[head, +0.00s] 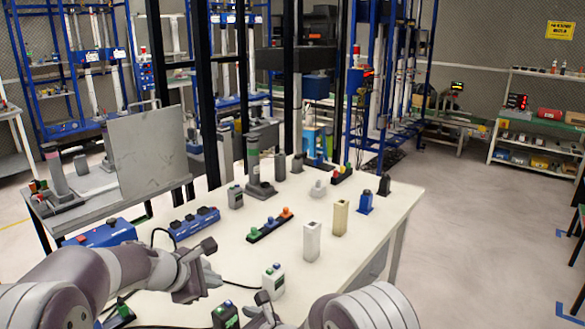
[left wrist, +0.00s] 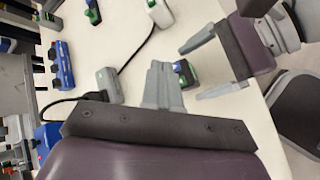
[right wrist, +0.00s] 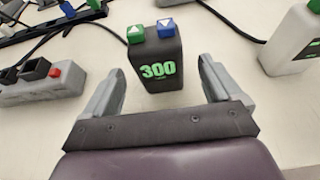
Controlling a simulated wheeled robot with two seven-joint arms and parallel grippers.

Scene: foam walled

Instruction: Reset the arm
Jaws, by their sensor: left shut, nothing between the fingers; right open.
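My left gripper (head: 212,277) is over the near left part of the white table (head: 283,232). In the left wrist view its grey fingers (left wrist: 158,68) are together with nothing between them. My right gripper (head: 260,308) is low at the table's near edge, partly cut off by the head view. In the right wrist view its fingers (right wrist: 161,68) are spread wide apart. A dark box marked 300 (right wrist: 156,62), with a green and a blue button on top, stands upright between and just beyond them, with gaps on both sides. It also shows in the head view (head: 225,317).
A white button box (head: 273,281) stands close to my right gripper. Cables cross the table. A grey panel (head: 148,152) rises at left. The floor at right is clear.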

